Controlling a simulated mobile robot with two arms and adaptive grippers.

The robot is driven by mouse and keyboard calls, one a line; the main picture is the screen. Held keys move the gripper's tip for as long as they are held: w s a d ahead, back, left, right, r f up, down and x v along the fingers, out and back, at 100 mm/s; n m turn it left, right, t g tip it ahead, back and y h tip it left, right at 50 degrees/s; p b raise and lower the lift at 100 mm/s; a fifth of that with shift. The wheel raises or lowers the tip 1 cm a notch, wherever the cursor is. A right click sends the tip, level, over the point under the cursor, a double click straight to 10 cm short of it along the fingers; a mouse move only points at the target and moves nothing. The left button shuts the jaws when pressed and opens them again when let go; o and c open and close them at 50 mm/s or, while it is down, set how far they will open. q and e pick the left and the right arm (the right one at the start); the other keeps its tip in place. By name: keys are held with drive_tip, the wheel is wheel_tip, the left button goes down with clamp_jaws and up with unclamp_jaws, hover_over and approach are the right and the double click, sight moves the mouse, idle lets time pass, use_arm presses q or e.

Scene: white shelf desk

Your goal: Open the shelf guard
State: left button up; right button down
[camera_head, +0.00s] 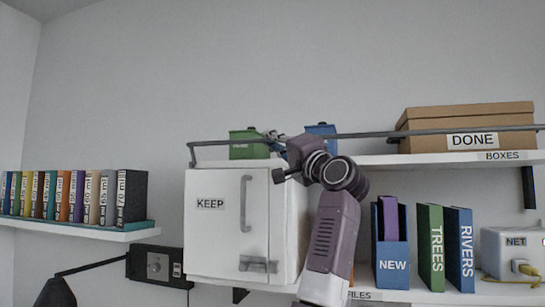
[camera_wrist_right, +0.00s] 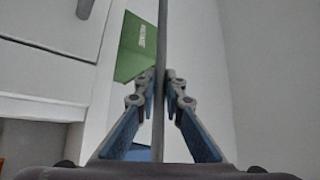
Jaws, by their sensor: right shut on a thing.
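The shelf guard is a thin dark grey bar (camera_head: 375,135) that runs along the front of the upper shelf (camera_head: 425,159), with a bent end at the left above the white cabinet. It also shows upright in the right wrist view (camera_wrist_right: 162,35). My right gripper (camera_head: 273,138) is at the bar, left of its middle, in front of the green box. In the right wrist view its two fingers (camera_wrist_right: 163,77) are closed on the bar from both sides. Much of the fingers in the head view is hidden by my right wrist. My left gripper is not in view.
A white cabinet marked KEEP (camera_head: 215,230) stands below the bar's left part. A green box (camera_head: 246,150) and a blue box (camera_head: 321,129) sit behind the bar. A brown DONE box (camera_head: 470,117) stands at right. Binders (camera_head: 430,247) fill part of the lower shelf.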

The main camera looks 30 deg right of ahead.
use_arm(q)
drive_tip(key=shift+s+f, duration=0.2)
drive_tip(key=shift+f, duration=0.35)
use_arm(e)
drive_tip(key=f+n+g+y, duration=0.1)
drive_tip(key=n+g+y, duration=0.1)
drive_tip(key=n+y, duration=0.5)
drive_tip(key=s+a+f+n+g+y, duration=0.1)
drive_tip(key=f+n+g+y, duration=0.1)
drive_tip(key=n+y, duration=0.5)
drive_tip(key=s+a+f+n+g+y, duration=0.1)
drive_tip(key=n+y, duration=0.5)
drive_tip(key=n, duration=0.6)
drive_tip(key=shift+s+a+f+g+y, duration=0.1)
drive_tip(key=shift+a+f+g+y, duration=0.1)
drive_tip(key=shift+f+g, duration=0.2)
drive_tip(key=shift+s+a+f+g+y, duration=0.1)
drive_tip(key=shift+f+g+y, duration=0.1)
drive_tip(key=shift+f+g, duration=0.15)
drive_tip(key=shift+w, duration=0.1)
